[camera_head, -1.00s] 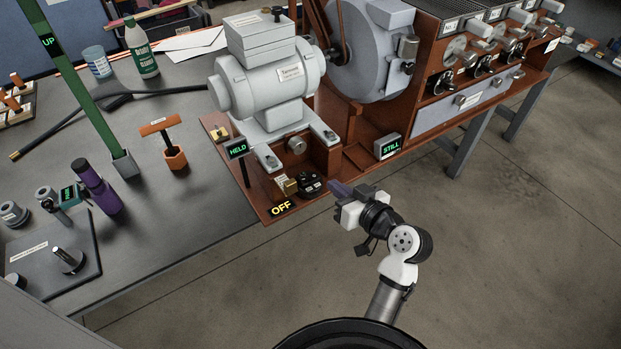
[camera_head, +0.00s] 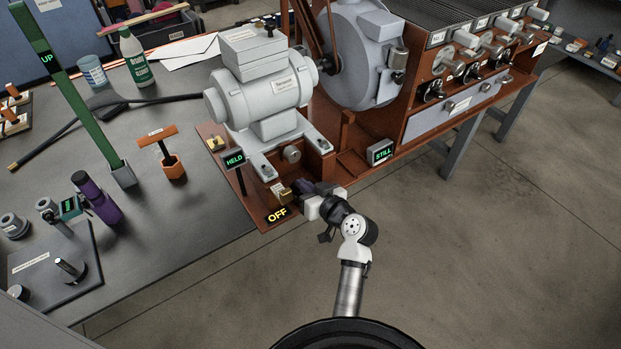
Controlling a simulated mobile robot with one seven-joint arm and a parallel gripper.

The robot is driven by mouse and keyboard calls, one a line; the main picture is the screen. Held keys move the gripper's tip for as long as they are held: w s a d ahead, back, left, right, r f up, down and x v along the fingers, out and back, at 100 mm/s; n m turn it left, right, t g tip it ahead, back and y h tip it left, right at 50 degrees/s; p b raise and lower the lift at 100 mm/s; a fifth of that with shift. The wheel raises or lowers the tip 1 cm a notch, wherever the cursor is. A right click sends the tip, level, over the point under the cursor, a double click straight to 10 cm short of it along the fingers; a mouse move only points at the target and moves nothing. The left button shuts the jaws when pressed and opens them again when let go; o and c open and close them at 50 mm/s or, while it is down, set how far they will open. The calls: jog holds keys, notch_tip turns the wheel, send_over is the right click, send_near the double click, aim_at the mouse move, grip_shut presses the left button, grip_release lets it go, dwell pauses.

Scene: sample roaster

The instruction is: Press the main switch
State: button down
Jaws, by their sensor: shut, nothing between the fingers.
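The main switch is largely hidden behind my gripper; a black round knob showed at that spot earlier. Its OFF sign (camera_head: 277,215), in yellow letters on black, stands at the front corner of the red-brown machine base (camera_head: 262,222). A small brass block (camera_head: 281,193) sits just behind the sign. My gripper (camera_head: 302,188) is shut and empty, with its dark fingers over the knob's place, right of the brass block. I cannot tell whether the fingers touch the switch.
The grey motor (camera_head: 262,92) stands behind the switch area. A HELD sign (camera_head: 234,160) on a post is to the left, and a STILL sign (camera_head: 380,152) is to the right. Open floor lies at right.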

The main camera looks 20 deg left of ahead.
jog(key=shift+f, duration=0.4)
